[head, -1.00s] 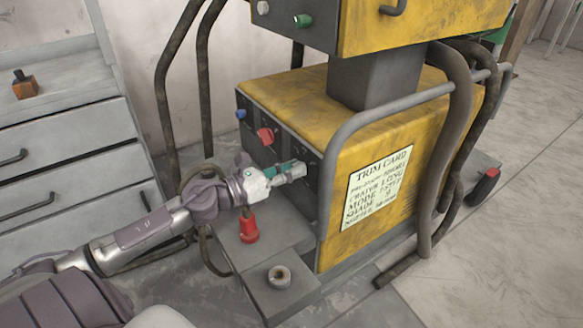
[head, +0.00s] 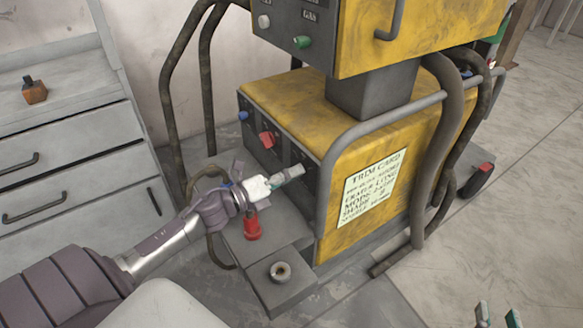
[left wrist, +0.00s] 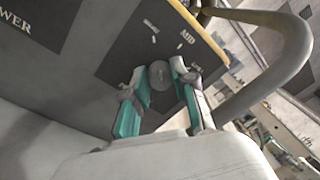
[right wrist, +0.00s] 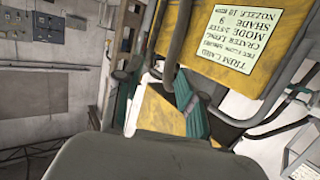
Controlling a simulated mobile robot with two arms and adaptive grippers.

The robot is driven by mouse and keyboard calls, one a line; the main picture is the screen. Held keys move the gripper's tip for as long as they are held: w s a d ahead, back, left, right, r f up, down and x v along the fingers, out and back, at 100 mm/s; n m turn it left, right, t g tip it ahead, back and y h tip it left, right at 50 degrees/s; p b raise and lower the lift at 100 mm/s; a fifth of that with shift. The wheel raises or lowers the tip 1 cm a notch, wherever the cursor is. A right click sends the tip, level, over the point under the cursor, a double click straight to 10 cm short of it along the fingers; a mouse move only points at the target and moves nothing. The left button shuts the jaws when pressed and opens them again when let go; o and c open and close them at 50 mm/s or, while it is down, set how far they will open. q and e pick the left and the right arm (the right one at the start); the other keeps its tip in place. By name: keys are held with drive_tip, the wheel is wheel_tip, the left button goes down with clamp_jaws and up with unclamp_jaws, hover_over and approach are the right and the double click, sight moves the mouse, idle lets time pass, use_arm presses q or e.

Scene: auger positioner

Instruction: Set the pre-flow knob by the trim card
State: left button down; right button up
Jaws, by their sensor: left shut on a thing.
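My left gripper (head: 288,176) is at the dark front panel of the yellow machine (head: 300,95). In the left wrist view its two fingers (left wrist: 162,88) are shut on a round grey knob (left wrist: 160,76), one finger on each side. A label reading MID is printed near that knob; its other marks are too small to read. The head view hides most of this knob. The trim card (head: 371,188) is on the machine's yellow side and shows upside down in the right wrist view (right wrist: 245,40). Its pre-flow value is unclear. My right gripper (right wrist: 160,105) is open and empty.
A red knob (head: 267,139) and a blue knob (head: 243,115) are further left on the panel. A grey rail (head: 375,125) bends around the panel's right edge. A red fitting (head: 252,227) and a ring-shaped part (head: 280,271) stand on the ledge below.

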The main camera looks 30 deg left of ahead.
use_arm(q)
drive_tip(key=shift+n+p, duration=0.4)
drive_tip(key=shift+n, duration=0.3)
use_arm(e)
drive_tip(key=shift+s+d+f+g+h, duration=0.25)
drive_tip(key=shift+s+f+g, duration=0.25)
drive_tip(key=shift+f, duration=0.3)
drive_tip(key=shift+s+d+f+g+h, duration=0.2)
drive_tip(key=shift+s+f+g, duration=0.15)
drive_tip(key=shift+f+g, duration=0.35)
drive_tip(key=shift+s+d+f+g+h, duration=0.15)
drive_tip(key=shift+s+d+f+g, duration=0.2)
drive_tip(key=shift+f, duration=0.55)
drive_tip(key=shift+a, duration=0.1)
use_arm(q)
drive_tip(key=c, duration=0.9)
unclamp_jaws()
drive_tip(key=shift+c, duration=0.2)
drive_tip(key=shift+s, duration=0.1)
drive_tip(key=v, duration=1.2)
drive_tip(key=shift+a+f, duration=0.1)
use_arm(e)
drive_tip(key=shift+s+a, duration=0.1)
drive_tip(key=shift+s, duration=0.05)
